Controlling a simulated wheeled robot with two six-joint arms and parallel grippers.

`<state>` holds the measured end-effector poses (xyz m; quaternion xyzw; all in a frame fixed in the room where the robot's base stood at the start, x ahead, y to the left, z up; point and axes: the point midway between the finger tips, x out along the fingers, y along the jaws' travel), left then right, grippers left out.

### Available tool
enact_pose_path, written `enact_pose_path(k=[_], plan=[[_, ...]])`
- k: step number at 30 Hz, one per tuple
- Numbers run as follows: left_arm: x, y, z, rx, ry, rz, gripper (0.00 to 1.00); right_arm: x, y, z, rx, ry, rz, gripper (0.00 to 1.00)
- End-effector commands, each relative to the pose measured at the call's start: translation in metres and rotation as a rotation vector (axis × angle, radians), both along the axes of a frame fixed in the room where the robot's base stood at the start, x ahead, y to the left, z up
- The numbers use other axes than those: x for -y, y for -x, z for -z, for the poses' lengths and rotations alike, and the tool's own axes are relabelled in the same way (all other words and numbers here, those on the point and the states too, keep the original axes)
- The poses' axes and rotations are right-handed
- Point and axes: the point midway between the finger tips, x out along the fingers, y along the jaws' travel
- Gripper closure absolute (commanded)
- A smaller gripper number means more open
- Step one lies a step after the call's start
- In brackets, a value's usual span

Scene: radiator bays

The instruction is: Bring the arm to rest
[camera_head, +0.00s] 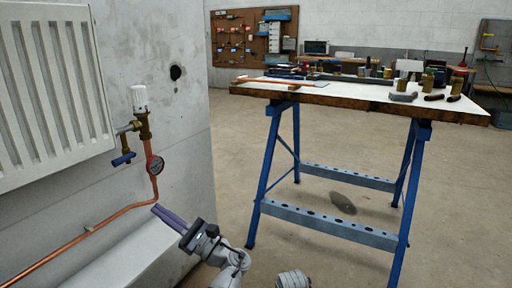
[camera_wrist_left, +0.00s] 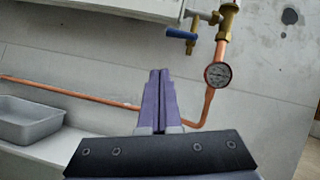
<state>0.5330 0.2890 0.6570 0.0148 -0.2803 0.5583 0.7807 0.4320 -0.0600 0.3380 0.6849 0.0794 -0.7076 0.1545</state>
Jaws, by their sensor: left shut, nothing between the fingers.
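My left gripper (camera_head: 168,217) is in front of the wall, just below and right of the pressure gauge (camera_head: 155,165) and close to the copper pipe (camera_head: 130,207). Its purple fingers are shut with nothing between them. In the left wrist view, the fingers (camera_wrist_left: 158,95) point up toward the wall. The gauge (camera_wrist_left: 217,75) and pipe (camera_wrist_left: 85,96) show there beyond them; I cannot tell whether the fingers touch the pipe. My right gripper is not in view.
A white radiator (camera_head: 50,90) hangs on the wall, with a blue-handled valve (camera_head: 123,159) beside it. A grey tray (camera_wrist_left: 28,120) sits at left in the wrist view. A blue-legged workbench (camera_head: 330,95) holds tools and cans. Open floor (camera_head: 235,130) lies between wall and bench.

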Motion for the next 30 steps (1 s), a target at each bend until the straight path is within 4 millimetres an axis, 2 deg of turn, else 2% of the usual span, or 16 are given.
enact_pose_path(k=[1,2,5,8,11,15,19,24,30], plan=[[-0.003,0.001,-0.001,0.028,0.082,0.022,1.00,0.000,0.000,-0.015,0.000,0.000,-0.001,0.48],[-0.006,0.002,0.005,0.050,0.145,0.035,1.00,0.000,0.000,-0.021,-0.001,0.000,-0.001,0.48],[-0.008,0.004,0.031,0.143,0.395,0.072,1.00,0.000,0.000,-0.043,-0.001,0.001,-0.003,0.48],[-0.001,0.009,0.062,0.242,0.653,0.078,1.00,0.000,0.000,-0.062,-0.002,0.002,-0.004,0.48],[0.019,0.016,0.092,0.339,0.905,0.046,1.00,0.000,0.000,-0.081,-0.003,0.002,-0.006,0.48],[0.062,0.032,0.127,0.467,1.239,-0.060,1.00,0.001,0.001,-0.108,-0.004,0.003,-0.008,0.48],[0.110,0.051,0.148,0.561,1.493,-0.206,1.00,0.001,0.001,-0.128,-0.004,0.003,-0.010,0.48],[0.166,0.074,0.157,0.635,1.712,-0.408,1.00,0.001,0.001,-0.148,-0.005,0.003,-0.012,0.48],[0.224,0.100,0.150,0.681,1.885,-0.646,1.00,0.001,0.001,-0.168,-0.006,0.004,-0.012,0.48]])
